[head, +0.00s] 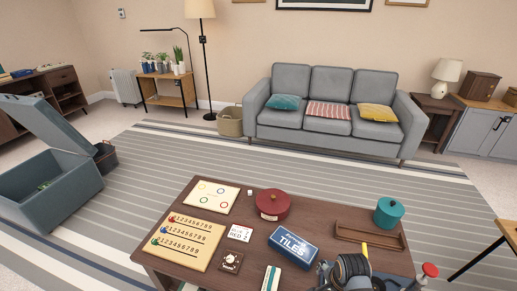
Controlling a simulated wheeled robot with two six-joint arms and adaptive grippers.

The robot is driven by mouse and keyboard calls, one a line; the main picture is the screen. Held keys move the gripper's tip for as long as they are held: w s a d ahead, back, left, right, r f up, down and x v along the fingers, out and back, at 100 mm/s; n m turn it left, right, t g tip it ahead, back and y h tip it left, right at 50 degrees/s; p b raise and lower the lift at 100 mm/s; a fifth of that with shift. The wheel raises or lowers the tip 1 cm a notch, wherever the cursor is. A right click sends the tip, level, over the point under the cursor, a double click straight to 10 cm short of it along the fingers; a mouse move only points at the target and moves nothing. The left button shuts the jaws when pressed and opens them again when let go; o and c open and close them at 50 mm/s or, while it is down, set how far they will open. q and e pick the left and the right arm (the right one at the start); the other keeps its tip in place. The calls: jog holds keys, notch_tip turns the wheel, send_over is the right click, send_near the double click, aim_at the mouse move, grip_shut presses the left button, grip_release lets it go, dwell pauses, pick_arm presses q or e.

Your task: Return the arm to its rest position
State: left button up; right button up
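No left arm or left gripper shows in the head view. At the bottom edge, right of centre, a dark, ringed mechanical form (350,270) overlaps the near right part of the coffee table (150,262). It looks like part of my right arm and gripper, cut off by the frame edge. Its fingers cannot be made out, so I cannot tell whether it is open or holds anything. A small yellow piece (365,250) stands up beside it. A red-topped piece (430,270) shows to its right; I cannot tell what it belongs to.
The table carries a blue tiles box (293,247), red round tin (273,204), teal pot (389,212), wooden tray (369,237), number board (186,241) and cards. An open blue-grey chest (50,194) stands left. A grey sofa (318,122) stands beyond open striped rug (190,145).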

jog(key=s+d+r+n+t, duration=0.25)
jog(key=s+r+n, duration=0.6)
jog(key=n, duration=0.65)
jog(key=s+d+f+g+h+p, duration=0.1)
jog(key=s+f+p, duration=0.25)
jog(key=f, duration=0.75)
jog(key=s+d+f+g+p, duration=0.2)
jog(key=f+p, duration=0.2)
jog(key=f, duration=0.8)
pick_arm(q)
notch_tip(320, 180, up, 12)
jog(key=p, duration=0.4)
jog(key=shift+w, duration=0.2)
pick_arm(e)
jog(key=s+f, duration=0.4)
jog(key=s, duration=0.4)
jog(key=s+f, duration=0.5)
jog(key=s, duration=0.4)
jog(key=shift+s+d+f, duration=0.15)
jog(key=shift+d, duration=0.3)
pick_arm(q)
jog(key=shift+f, duration=0.1)
pick_arm(e)
jog(key=shift+g, duration=0.25)
